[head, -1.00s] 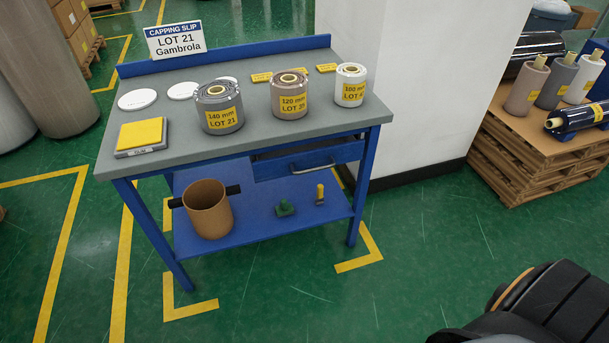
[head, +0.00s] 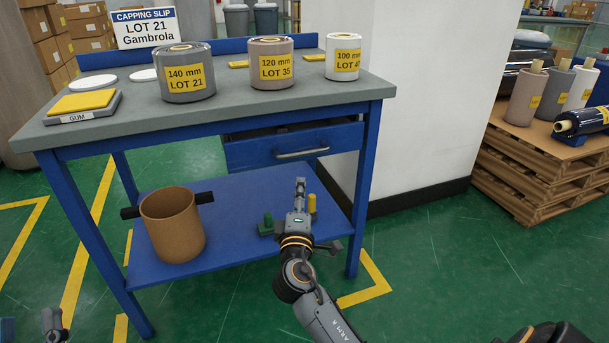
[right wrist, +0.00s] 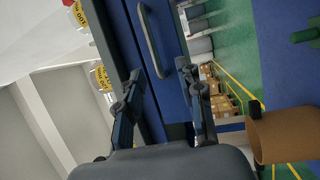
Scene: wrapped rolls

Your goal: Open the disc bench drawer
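The bench (head: 130,130) has a blue drawer (head: 250,152) under its right half, with a silver bar handle (head: 302,153). A dark gap shows above the drawer front. The drawer front (right wrist: 175,85) also shows there. My left gripper (head: 52,320) is at the bottom left edge, away from the bench.
Rolls, such as the LOT 21 roll (head: 186,85), white discs and a grey pad (head: 84,106) marked GUM stand on the bench top. A brown tube (head: 172,225) is on the lower shelf (head: 235,215). A white pillar (head: 425,90) stands right of the bench.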

